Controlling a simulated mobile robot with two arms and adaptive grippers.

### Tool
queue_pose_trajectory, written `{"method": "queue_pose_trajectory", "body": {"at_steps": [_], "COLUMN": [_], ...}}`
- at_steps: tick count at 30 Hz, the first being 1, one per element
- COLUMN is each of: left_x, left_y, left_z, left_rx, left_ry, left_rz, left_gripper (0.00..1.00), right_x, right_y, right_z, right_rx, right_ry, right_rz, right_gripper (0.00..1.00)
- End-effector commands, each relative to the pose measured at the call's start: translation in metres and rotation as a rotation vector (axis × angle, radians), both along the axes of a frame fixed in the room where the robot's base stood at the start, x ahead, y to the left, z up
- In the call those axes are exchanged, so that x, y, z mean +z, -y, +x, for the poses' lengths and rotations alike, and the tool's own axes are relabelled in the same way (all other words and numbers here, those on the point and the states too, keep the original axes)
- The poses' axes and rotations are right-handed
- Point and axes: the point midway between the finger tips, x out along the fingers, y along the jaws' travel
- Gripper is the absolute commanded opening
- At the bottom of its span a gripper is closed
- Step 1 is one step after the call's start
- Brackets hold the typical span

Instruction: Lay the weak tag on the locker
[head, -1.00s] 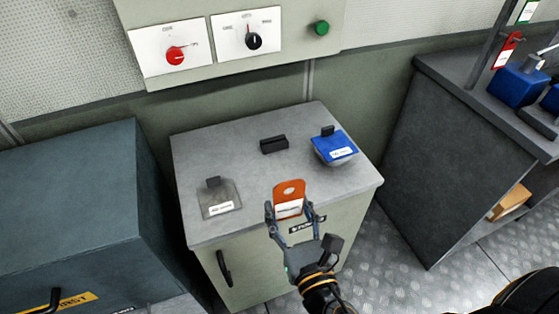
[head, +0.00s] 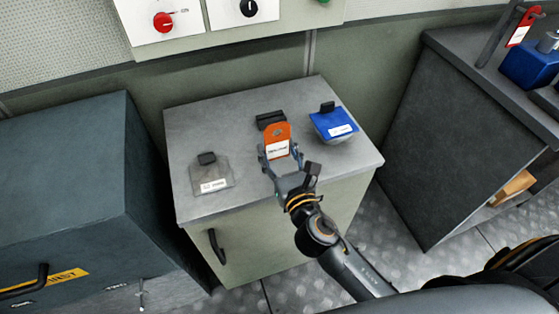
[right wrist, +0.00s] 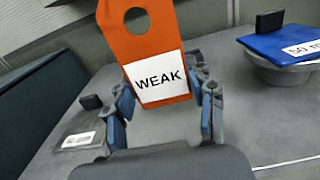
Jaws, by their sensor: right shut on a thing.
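The weak tag (head: 278,138) is orange with a hole at its top and a white label reading WEAK; it shows large in the right wrist view (right wrist: 150,50). My right gripper (head: 280,162) is shut on the tag's lower part and holds it upright above the locker. The locker (head: 210,126) has a grey top and a pale green front with a dark handle. Whether the tag's lower edge touches the top cannot be told. My left gripper is not in view.
On the locker top are a clear labelled item (head: 211,178) at left, a black block (head: 270,120) behind the tag and a blue-lidded bowl (head: 334,124) at right. The front middle is bare. A dark cabinet (head: 65,190) stands left, a grey bench (head: 455,130) right.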

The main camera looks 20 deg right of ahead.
Motion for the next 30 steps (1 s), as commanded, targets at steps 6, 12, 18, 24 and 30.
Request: {"method": "queue_pose_trajectory", "body": {"at_steps": [6, 12, 18, 24, 30], "left_x": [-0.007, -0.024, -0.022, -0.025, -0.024], "left_y": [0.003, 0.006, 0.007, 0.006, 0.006], "left_z": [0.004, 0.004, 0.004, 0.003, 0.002], "left_rx": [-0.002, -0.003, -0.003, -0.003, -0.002], "left_ry": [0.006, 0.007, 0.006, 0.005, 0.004], "left_rz": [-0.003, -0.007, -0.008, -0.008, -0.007], "left_gripper": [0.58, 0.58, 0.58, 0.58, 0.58], "right_x": [-0.014, -0.045, -0.042, -0.046, -0.045], "right_y": [0.008, 0.007, 0.007, 0.007, 0.007], "right_z": [0.008, 0.008, 0.008, 0.008, 0.008], "right_rx": [-0.002, -0.001, 0.0, 0.0, 0.0], "right_ry": [0.0, -0.002, 0.0, 0.0, 0.0], "right_rz": [0.0, 0.002, 0.0, 0.0, 0.0], "right_gripper": [0.29, 0.29, 0.29, 0.58, 0.77]}}
